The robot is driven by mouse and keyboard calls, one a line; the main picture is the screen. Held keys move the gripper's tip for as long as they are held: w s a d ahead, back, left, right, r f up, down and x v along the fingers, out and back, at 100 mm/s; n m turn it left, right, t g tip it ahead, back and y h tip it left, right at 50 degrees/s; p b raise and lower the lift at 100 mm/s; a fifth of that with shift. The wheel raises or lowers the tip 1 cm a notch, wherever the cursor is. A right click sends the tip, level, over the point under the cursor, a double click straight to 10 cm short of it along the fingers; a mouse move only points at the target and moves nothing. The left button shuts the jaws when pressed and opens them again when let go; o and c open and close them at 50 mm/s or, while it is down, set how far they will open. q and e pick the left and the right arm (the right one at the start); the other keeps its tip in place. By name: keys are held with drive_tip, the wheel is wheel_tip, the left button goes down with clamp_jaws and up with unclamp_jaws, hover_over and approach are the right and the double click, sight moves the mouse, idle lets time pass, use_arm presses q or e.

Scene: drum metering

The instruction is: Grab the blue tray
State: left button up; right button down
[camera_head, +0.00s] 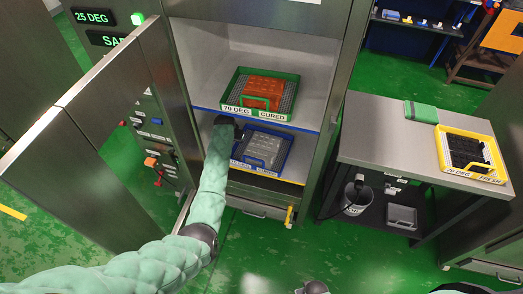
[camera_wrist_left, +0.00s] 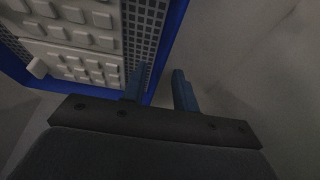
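The blue tray (camera_head: 288,158) sits on the lower shelf of the open cabinet, with a pale grey block-like load in it and a white label at its front. My left gripper (camera_head: 228,124) is at the tray's left side. In the left wrist view the fingers of the left gripper (camera_wrist_left: 160,80) are apart, with the blue tray's rim (camera_wrist_left: 168,45) running close between them. One finger is over the tray's mesh floor and one is outside the rim. I cannot tell whether they touch it. My right gripper cannot be made out.
A green tray (camera_head: 232,98) marked "70 DEG CURED" with an orange load sits on the shelf above. The open cabinet door (camera_head: 105,120) stands at the left. A steel table (camera_head: 380,135) at the right holds a yellow tray (camera_head: 490,139) and a green block (camera_head: 421,112).

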use_arm(q)
drive_tip(key=shift+w+d+f, duration=0.1)
drive_tip(key=shift+w+f, duration=0.05)
drive_tip(key=shift+f, duration=0.2)
drive_tip(key=c, duration=0.6)
clamp_jaws()
use_arm(e)
drive_tip(key=shift+w, duration=0.5)
